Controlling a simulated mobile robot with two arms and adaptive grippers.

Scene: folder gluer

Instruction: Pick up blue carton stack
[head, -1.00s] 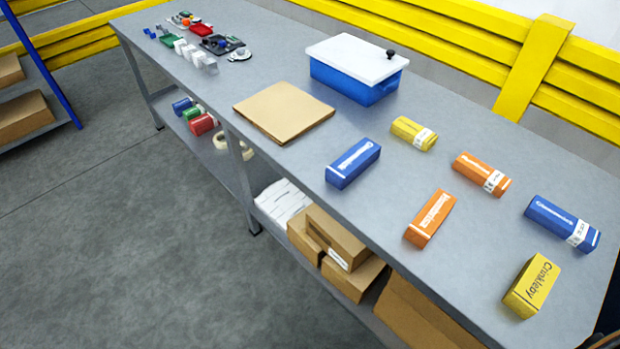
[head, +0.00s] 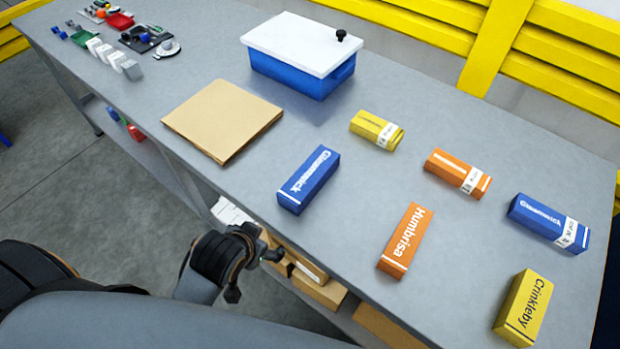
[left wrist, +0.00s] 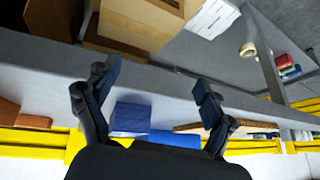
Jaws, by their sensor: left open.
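Two blue carton stacks lie on the grey bench. The nearer blue carton stack (head: 308,180) lies near the bench's front edge, in front of the blue bin. The other blue carton stack (head: 548,222), with a white label band, lies at the right. My left gripper (head: 248,262) is open and empty, just off the bench's front edge, left of and apart from the nearer stack. In the left wrist view my left gripper (left wrist: 156,80) has its fingers spread, with a blue block (left wrist: 131,116) beyond the bench edge between them. My right gripper is not in view.
An orange stack (head: 405,241) and yellow stack (head: 523,308) lie along the front; another yellow (head: 376,130) and orange (head: 458,172) lie behind. A brown cardboard sheet (head: 222,118) and a lidded blue bin (head: 300,60) are further left. Brown boxes (head: 318,289) sit below the bench.

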